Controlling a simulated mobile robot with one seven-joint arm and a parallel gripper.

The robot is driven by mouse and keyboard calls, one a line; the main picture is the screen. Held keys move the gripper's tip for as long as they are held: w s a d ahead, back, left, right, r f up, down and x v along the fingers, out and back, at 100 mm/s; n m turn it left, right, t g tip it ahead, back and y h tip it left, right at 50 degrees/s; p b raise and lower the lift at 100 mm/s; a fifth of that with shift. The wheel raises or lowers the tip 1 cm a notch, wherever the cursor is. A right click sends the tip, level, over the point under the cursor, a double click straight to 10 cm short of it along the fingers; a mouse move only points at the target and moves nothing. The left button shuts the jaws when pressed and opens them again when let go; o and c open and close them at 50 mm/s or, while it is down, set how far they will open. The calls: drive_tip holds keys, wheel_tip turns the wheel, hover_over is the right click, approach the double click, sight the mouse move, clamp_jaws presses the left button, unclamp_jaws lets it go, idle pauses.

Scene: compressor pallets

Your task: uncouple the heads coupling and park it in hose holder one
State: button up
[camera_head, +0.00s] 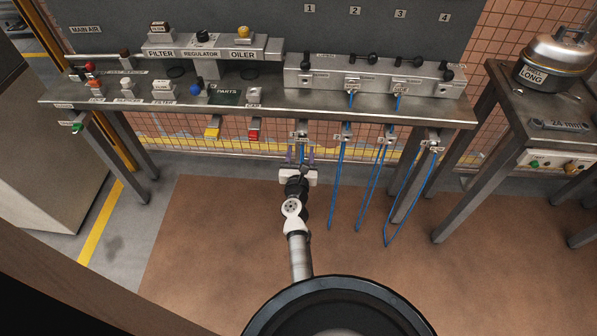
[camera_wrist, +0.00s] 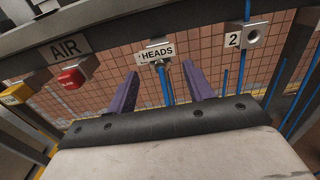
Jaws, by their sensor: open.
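The HEADS tag (camera_wrist: 155,52) is on a coupling (camera_wrist: 156,42) at a bracket under the bench's front edge, with a blue hose (camera_wrist: 167,88) hanging below. In the head view this bracket (camera_head: 300,137) is directly ahead of my gripper (camera_head: 300,154). My gripper's purple fingers (camera_wrist: 160,80) are open, one on each side of the hose, and no grip shows. The coupling's body is mostly hidden by the tag. The bracket marked 2 (camera_wrist: 245,37) is to the right and shows a round hole. No number 1 is readable on the HEADS bracket.
A red AIR block (camera_wrist: 72,76) and a yellow block (camera_wrist: 18,93) hang to the left. More blue hoses (camera_head: 385,185) dangle to the right. The manifold (camera_head: 375,75) with ports 1 to 4 stands on the bench (camera_head: 270,100). The floor before the bench is clear.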

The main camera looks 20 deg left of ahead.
drive_tip(key=v, duration=0.9)
drive_tip(key=shift+s+b, duration=0.3)
drive_tip(key=shift+b, duration=0.05)
drive_tip(key=shift+r, duration=0.15)
